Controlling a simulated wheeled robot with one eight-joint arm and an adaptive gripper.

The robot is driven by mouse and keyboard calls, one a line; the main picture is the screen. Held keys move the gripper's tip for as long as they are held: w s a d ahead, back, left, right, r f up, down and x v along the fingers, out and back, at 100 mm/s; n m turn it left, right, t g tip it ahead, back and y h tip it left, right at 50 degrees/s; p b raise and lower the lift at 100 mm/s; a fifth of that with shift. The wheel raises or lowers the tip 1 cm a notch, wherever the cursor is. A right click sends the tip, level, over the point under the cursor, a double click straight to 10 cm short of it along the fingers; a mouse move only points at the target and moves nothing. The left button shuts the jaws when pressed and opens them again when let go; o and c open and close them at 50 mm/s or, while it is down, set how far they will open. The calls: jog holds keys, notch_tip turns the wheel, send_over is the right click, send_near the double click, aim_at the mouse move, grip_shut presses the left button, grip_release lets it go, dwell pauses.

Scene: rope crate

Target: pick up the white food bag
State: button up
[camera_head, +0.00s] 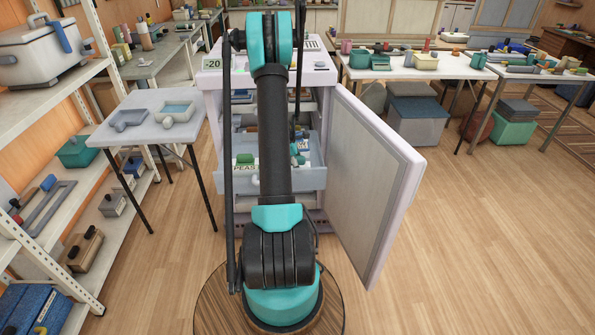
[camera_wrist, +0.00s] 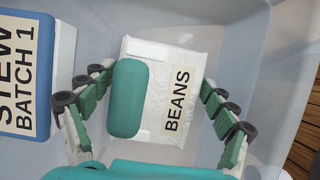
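A white bag (camera_wrist: 185,62) labelled BEANS lies flat in a pale drawer in the wrist view. A teal rounded block (camera_wrist: 130,98) covers its left middle; I cannot tell whether it is fixed to the bag. My gripper (camera_wrist: 155,80) is open, with one finger left of the bag and one right of it. No clear grip on the bag shows. In the head view my arm hides the gripper and most of the drawer inside.
A blue container (camera_wrist: 30,85) labelled STEW BATCH 1 lies left of the bag. The pale drawer (camera_head: 318,178) is pulled out of a cabinet, with a PEAS label (camera_head: 245,168) showing. The cabinet door (camera_head: 365,190) stands open at right. A small table (camera_head: 150,145) is at left.

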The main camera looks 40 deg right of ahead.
jog(key=c, duration=0.4)
notch_tip(320, 180, up, 20)
dwell(0.6)
